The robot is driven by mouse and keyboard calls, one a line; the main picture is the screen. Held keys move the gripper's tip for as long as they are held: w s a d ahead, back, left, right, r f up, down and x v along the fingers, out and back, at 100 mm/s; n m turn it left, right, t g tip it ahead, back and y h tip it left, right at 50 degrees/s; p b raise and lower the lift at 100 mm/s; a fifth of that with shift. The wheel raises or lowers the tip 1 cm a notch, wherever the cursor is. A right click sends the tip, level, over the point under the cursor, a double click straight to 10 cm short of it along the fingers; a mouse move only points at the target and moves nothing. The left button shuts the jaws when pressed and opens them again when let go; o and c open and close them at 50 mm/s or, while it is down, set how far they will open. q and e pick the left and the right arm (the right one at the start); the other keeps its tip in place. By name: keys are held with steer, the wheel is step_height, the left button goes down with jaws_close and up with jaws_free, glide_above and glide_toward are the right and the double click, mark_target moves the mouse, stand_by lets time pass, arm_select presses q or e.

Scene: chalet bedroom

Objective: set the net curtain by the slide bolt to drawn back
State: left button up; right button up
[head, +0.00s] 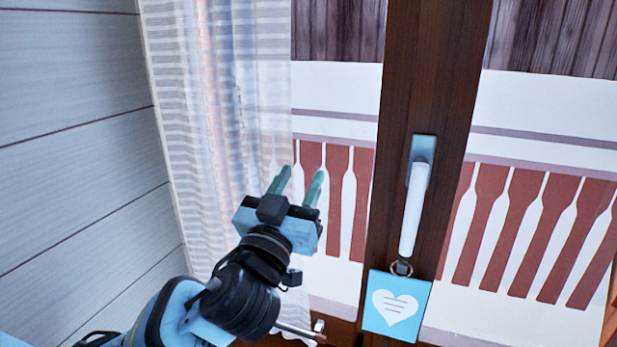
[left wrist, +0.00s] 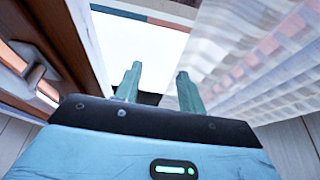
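The net curtain (head: 205,120), white and sheer with faint stripes, hangs at the left of the window in the head view. Its free edge reaches the left part of the glass. My left gripper (head: 297,180) is open, fingers apart, in front of that edge near the curtain's lower part. In the left wrist view the curtain (left wrist: 255,60) fills the right side, and one finger of the gripper (left wrist: 158,85) overlaps its edge. I cannot tell if they touch. A small metal bar, possibly the slide bolt (head: 300,329), shows low beside my arm. My right gripper is out of view.
A dark wooden window post (head: 425,75) carries a white handle (head: 413,210), with a blue heart tag (head: 396,306) hanging from it. A grey panelled wall (head: 70,130) stands at the left. Red balusters (head: 530,235) show through the glass.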

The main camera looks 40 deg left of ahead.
arm_select(q)
steer(key=shift+w+a+r, duration=0.15)
steer(key=shift+w+r, duration=0.3)
steer(key=shift+w+a+r, duration=0.1)
steer(key=shift+w, duration=0.5)
jaws_close()
